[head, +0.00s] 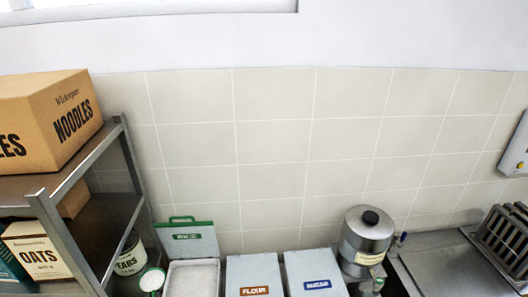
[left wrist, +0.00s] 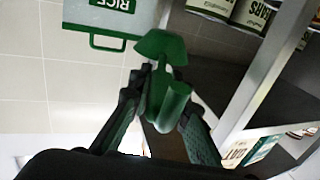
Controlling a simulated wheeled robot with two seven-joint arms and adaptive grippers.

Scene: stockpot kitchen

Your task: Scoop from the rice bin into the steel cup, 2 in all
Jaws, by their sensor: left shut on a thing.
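The rice bin (head: 193,263) stands at the bottom of the head view, its lid (head: 187,240) with a green handle raised behind it and white contents inside. The lid, marked RICE, also shows in the left wrist view (left wrist: 112,17). My left gripper (left wrist: 160,97) is shut on the handle of a green scoop (left wrist: 160,46). In the head view the scoop (head: 152,281) appears just left of the bin, with white inside its green rim; the gripper itself is out of that frame. I cannot make out the steel cup. My right gripper is not in view.
A metal shelf (head: 44,205) with a noodles box (head: 70,120) and cans stands close on the left. A flour bin (head: 254,275) and another bin (head: 314,273) stand to the right, then a steel lidded vessel (head: 366,238) and a dark rack (head: 505,240).

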